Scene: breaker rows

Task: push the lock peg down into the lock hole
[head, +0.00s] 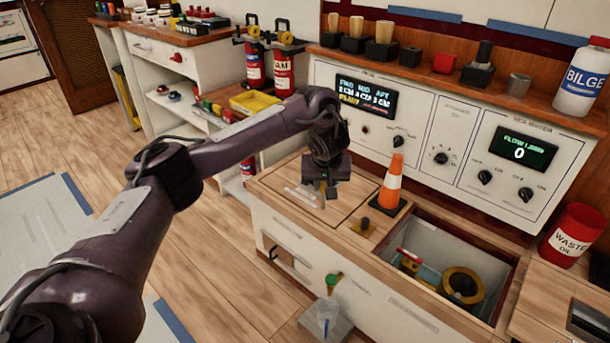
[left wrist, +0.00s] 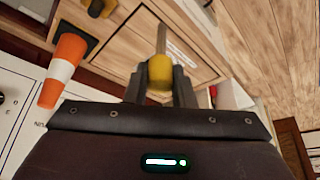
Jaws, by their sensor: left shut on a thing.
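My left gripper (head: 328,190) points down over the wooden-edged cabinet top, left of the orange cone. A pale strip (head: 301,196) lies on the panel beside the gripper. My right gripper is not in view.
The orange-and-white cone (head: 393,184) stands close right of the gripper. An open bin (head: 492,255) holds a yellow ring and other parts. The control panel (head: 440,150) rises behind. A red waste bucket (head: 570,236) is at right.

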